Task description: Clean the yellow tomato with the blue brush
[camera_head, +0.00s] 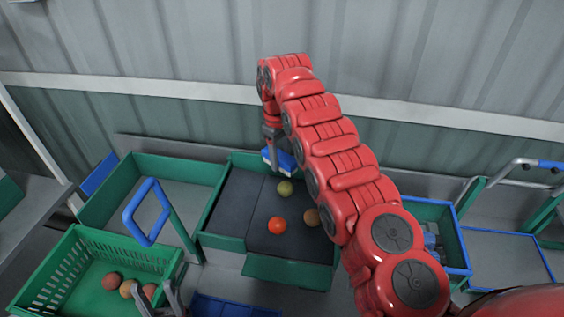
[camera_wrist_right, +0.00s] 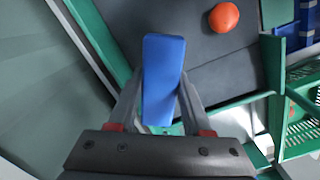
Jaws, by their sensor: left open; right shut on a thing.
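My right gripper (camera_head: 277,146) is shut on the blue brush (camera_head: 281,161) above the far edge of the dark sorting tray (camera_head: 232,200). The right wrist view shows the brush (camera_wrist_right: 163,80) as a blue block between the fingers; its bristles are not visible there. A yellow-green tomato (camera_head: 285,188) lies on the tray just in front of the brush, apart from it in the picture. A red-orange tomato (camera_head: 277,225) and a brownish-orange tomato (camera_head: 312,216) lie nearer. My left gripper (camera_head: 156,290) is open at the bottom edge, over the green crate's right side.
A green slatted crate (camera_head: 52,268) at lower left holds several tomatoes. A blue handle-like frame (camera_head: 147,212) stands between crate and tray. A blue-rimmed bin (camera_head: 459,243) is at right, partly behind my right arm. A corrugated wall closes the back.

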